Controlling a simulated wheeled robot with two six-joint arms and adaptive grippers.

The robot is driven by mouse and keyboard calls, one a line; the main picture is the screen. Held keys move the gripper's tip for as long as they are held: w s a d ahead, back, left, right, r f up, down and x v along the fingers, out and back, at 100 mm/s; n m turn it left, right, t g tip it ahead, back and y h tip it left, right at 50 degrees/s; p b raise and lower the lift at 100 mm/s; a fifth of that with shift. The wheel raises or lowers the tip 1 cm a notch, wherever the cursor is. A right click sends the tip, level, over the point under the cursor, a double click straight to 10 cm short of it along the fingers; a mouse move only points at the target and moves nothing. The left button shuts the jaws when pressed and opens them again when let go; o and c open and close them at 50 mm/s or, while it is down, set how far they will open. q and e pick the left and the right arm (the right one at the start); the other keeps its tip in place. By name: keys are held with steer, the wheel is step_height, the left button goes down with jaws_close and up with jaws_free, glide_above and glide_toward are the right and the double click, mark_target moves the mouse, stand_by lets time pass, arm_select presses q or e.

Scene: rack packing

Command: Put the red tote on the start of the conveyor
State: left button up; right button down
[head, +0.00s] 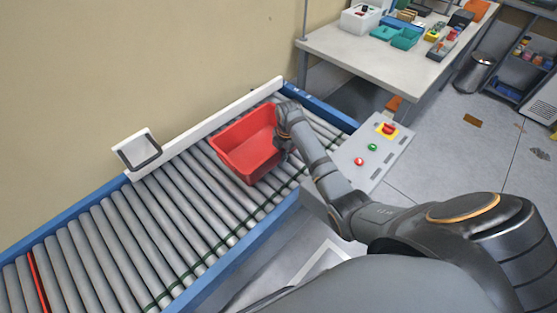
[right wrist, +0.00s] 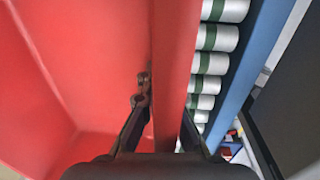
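The red tote (head: 246,146) is an empty open box over the rollers of the conveyor (head: 165,228), near its far right end. I cannot tell whether its base rests fully on the rollers. My right gripper (head: 285,153) is at the tote's right wall. In the right wrist view, the fingers of this gripper (right wrist: 168,112) are on either side of the red wall (right wrist: 173,60), one inside the tote and one outside, and appear closed against it. My left gripper is in neither view.
A white guard rail (head: 205,131) with a white-framed box (head: 138,150) runs along the wall side. A control panel (head: 372,152) with buttons stands close to the right of the conveyor. A workbench (head: 375,50) is behind. The rollers left of the tote are clear.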

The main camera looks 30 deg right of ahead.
steer(key=shift+f, duration=1.9)
steer(key=shift+f, duration=0.1)
steer(key=c, duration=1.5)
jaws_free()
steer(key=r, duration=0.8)
steer(key=s+r, duration=0.1)
steer(key=r, duration=0.3)
steer(key=shift+d+r, duration=0.1)
steer(key=shift+d, duration=0.1)
